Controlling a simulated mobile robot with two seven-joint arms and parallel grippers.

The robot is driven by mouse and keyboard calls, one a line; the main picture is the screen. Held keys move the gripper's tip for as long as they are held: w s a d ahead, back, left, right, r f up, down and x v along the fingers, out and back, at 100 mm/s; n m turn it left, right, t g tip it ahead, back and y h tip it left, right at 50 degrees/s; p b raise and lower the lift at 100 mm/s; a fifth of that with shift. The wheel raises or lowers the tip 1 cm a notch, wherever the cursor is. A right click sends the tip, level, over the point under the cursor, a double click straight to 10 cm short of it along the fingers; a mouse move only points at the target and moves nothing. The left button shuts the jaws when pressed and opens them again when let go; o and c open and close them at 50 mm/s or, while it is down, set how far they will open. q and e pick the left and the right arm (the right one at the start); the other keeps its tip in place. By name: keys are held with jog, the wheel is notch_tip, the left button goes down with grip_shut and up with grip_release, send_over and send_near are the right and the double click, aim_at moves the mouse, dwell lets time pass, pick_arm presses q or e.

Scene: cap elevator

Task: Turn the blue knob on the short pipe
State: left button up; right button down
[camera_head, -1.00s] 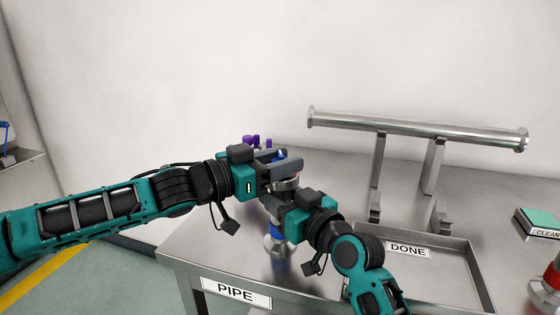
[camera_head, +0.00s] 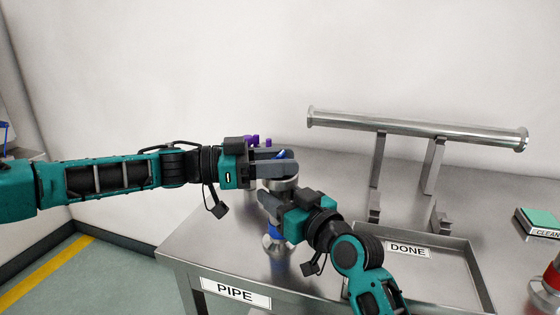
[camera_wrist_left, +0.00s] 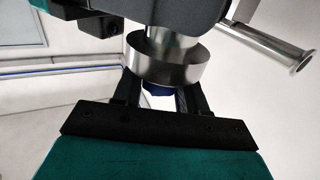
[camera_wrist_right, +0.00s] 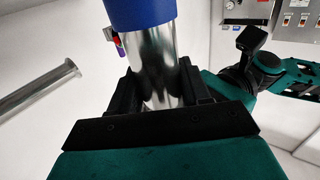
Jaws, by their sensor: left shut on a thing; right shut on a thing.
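The short pipe (camera_head: 275,231) stands upright at the front left of the table, with a blue band low down and a metal flange near its top. My right gripper (camera_head: 272,204) is shut on its bare metal body, which fills the space between the fingers in the right wrist view (camera_wrist_right: 155,65). My left gripper (camera_head: 280,167) is above the right one, its fingers level across the pipe's top. The left wrist view shows the blue knob (camera_wrist_left: 158,89) between those fingers, beside the round metal flange (camera_wrist_left: 165,62). The fingers hide most of the knob.
Small purple parts (camera_head: 254,140) stand behind my left gripper. A long metal pipe (camera_head: 420,129) lies on a stand at the back. The DONE tray (camera_head: 470,262) is at the right, with a bare floor. A CLEAN-labelled teal item (camera_head: 540,222) is at the far right.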

dwell(0.4)
pick_arm(q)
jog(key=o, duration=1)
jog(key=shift+c, duration=0.2)
jog(key=shift+a, duration=0.1)
jog(key=s+a, duration=0.1)
jog(key=a, duration=1)
jog(key=shift+s+a, duration=0.25)
jog(key=shift+a, duration=0.15)
